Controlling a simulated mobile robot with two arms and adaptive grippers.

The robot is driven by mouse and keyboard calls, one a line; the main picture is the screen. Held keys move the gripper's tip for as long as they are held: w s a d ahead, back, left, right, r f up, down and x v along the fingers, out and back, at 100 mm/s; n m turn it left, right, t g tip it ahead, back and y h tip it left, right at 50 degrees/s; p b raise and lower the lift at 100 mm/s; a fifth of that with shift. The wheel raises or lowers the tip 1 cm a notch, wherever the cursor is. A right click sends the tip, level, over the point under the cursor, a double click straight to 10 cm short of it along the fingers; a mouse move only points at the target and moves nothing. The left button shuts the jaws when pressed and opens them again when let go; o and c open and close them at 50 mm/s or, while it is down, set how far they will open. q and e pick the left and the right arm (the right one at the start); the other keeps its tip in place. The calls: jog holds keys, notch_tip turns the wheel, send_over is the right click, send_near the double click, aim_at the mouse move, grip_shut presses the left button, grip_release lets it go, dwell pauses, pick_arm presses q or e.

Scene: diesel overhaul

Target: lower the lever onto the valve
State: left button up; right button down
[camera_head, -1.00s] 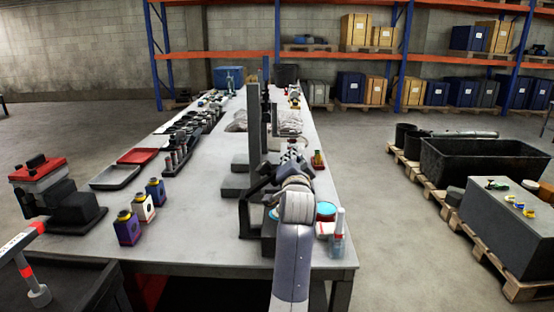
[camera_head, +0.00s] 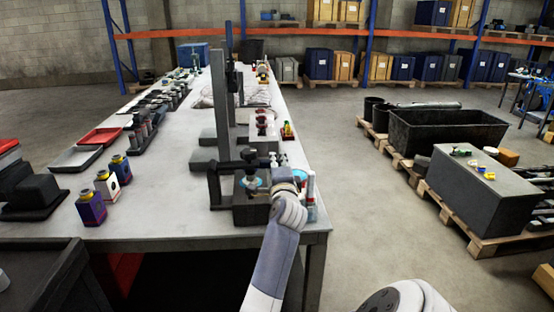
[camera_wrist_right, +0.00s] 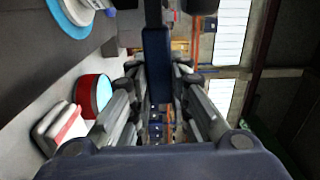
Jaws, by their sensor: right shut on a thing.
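A black lever fixture (camera_head: 214,185) stands at the near end of the bench, beside a dark block (camera_head: 250,212). A dark round-topped piece, probably over the valve (camera_head: 250,181), stands upright on the block, with a blue disc around its base. My right gripper (camera_head: 277,165) is at the block's right side, partly hidden behind my wrist. In the right wrist view my gripper (camera_wrist_right: 157,85) is shut on a dark bar (camera_wrist_right: 157,52), which looks like the lever. I cannot tell whether the lever touches the valve. My left gripper is not in view.
The bench (camera_head: 165,215) holds several bottles (camera_head: 90,207) at left, and trays (camera_head: 76,158) behind them. A red tin with a cyan top (camera_wrist_right: 94,96) lies close by my right gripper.

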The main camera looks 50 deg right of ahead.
jog(key=shift+f, duration=0.15)
dwell(0.3)
jog(key=c, duration=1.5)
grip_release()
jog(key=shift+r, duration=0.25)
notch_tip(320, 180, up, 10)
jog(key=shift+f, duration=0.2)
